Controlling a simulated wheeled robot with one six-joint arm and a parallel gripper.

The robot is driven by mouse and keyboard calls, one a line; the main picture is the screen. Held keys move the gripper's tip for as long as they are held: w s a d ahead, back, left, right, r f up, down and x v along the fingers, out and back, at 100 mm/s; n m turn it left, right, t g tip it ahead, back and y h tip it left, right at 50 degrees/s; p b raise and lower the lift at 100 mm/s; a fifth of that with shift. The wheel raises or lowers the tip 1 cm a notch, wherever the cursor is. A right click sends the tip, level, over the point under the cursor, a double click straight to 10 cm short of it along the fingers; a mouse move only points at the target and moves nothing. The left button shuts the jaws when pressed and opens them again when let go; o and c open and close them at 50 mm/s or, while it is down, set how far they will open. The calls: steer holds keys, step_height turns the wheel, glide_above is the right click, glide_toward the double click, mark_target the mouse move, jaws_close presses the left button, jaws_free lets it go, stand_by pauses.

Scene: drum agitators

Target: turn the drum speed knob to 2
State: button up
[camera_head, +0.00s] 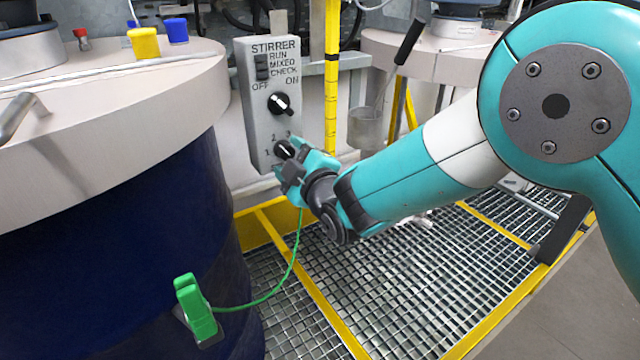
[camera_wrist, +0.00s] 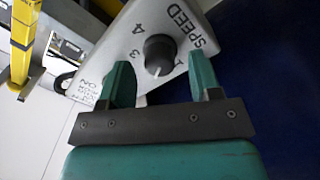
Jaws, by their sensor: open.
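The drum speed knob (camera_wrist: 160,50) is a dark round knob beside the word SPEED in the wrist view. The printed 3 and 4 are left of it, and what looks like a 1 is at its lower right. A white mark shows at its lower edge, between the 3 and the 1; no 2 is visible there. In the head view the knob (camera_head: 284,149) is low on the grey stirrer panel (camera_head: 257,122), with 1 and 2 beside it. My gripper (camera_wrist: 160,62) is open, its fingers either side of the knob; contact cannot be told.
A larger black OFF/ON knob (camera_head: 279,103) and a black switch (camera_head: 262,67) are higher on the panel. A large blue drum (camera_head: 120,240) stands close on the left, with a green clamp (camera_head: 196,310) and green cable. Metal grating (camera_head: 400,280) lies below.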

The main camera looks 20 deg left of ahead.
steer(key=b+v, duration=0.6)
steer(key=v, duration=1)
steer(key=shift+d, duration=0.15)
